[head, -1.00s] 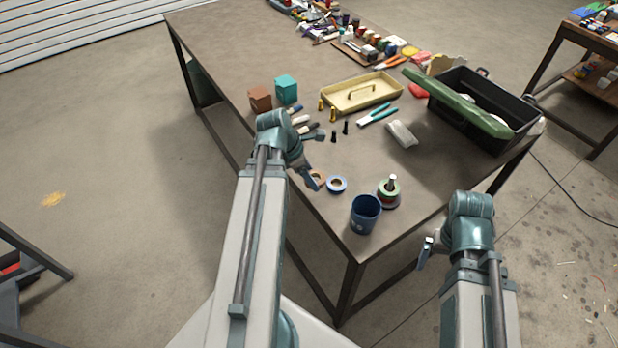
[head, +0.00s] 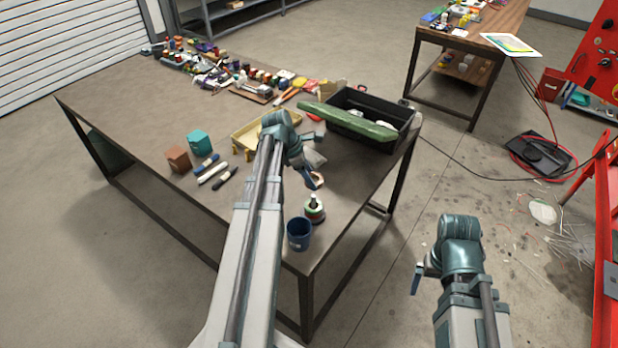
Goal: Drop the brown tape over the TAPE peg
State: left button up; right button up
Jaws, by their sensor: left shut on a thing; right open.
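The brown tape (head: 318,179) is a small tan ring in the jaws of my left gripper (head: 311,184). It is held just behind the peg in the head view, apart from it. The TAPE peg (head: 314,202) stands near the table's front right corner, with its tip showing. Red and green rings sit around its lower part. I cannot read a label on it. My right gripper (head: 418,277) is open and empty, off the table to the right.
A blue cup (head: 299,233) stands beside the peg at the table corner. A black toolbox (head: 378,108) with a green lid (head: 345,121), a yellow tray (head: 248,139) and brown (head: 178,160) and teal (head: 199,143) blocks stand further back. My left arm hides part of the table.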

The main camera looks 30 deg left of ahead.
pick_arm(q)
jog(key=shift+f+b, duration=2.35)
jog(key=shift+f, duration=0.1)
jog(key=shift+f+b, duration=0.4)
jog(key=o, duration=1.1)
jog(key=shift+o, duration=0.2)
jog(key=shift+r, duration=0.15)
jog(key=p, duration=1.3)
send_near(309, 187)
jog(key=shift+w+a+r, duration=0.1)
jog(key=shift+w+a, duration=0.15)
jog(key=shift+a, duration=0.3)
jog(key=shift+w+a+r, duration=0.1)
jog(key=shift+w+a, duration=0.2)
jog(key=shift+a, duration=0.25)
jog(key=shift+f, duration=0.1)
